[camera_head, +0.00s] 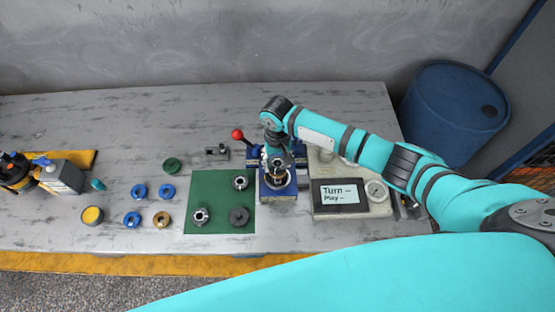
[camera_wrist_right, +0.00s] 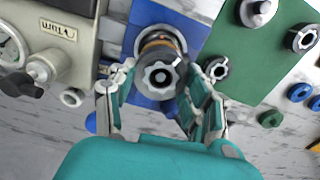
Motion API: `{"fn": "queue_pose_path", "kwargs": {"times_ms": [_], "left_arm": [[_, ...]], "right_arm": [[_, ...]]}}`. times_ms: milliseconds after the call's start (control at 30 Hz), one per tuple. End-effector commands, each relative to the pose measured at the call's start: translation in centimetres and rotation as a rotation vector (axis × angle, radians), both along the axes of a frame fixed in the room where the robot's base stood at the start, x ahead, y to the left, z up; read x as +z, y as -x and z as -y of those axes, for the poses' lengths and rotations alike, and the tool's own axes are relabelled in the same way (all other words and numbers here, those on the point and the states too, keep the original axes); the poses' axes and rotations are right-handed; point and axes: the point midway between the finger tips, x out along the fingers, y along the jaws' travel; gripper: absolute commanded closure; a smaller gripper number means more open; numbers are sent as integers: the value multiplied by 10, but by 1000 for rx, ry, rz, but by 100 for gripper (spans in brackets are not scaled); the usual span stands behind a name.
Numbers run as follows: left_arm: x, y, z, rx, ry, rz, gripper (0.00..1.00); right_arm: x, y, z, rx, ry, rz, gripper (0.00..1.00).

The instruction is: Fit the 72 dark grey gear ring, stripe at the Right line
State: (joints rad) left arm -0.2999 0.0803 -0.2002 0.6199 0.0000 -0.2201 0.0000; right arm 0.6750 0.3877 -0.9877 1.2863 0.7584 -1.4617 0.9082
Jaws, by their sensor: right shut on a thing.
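A blue fixture (camera_head: 277,190) holds an upright motor stack with an orange-brown band (camera_wrist_right: 160,47). A grey scalloped gear ring (camera_wrist_right: 160,76) with a dark centre sits at the top of the stack in the wrist view. My right gripper (camera_head: 276,162) is over the fixture, its fingers (camera_wrist_right: 160,98) on either side of this ring and shut on it. A darker gear ring (camera_head: 239,216) lies at the front right of the green mat (camera_head: 215,196). My left gripper is out of view.
Two more gear rings (camera_head: 240,183) (camera_head: 200,216) lie on the mat. Several blue rings (camera_head: 138,191), a brass ring (camera_head: 161,219) and a green ring (camera_head: 172,166) lie left. A red-knobbed lever (camera_head: 238,134) stands behind; a panel with a screen (camera_head: 338,194) reading "Turn" and "Play" stands right.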

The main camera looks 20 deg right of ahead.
Motion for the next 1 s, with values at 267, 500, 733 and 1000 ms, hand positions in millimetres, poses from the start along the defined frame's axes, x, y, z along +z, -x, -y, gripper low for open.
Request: {"fn": "queue_pose_path", "kwargs": {"times_ms": [267, 500, 733, 1000], "left_arm": [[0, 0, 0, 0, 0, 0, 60], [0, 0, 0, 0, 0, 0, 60], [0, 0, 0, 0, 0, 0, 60], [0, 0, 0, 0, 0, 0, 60]], "right_arm": [[0, 0, 0, 0, -1, 1, 98], [-4, 0, 0, 0, -1, 0, 98], [-8, 0, 0, -1, -1, 0, 98], [-8, 0, 0, 0, -1, 1, 98]]}}
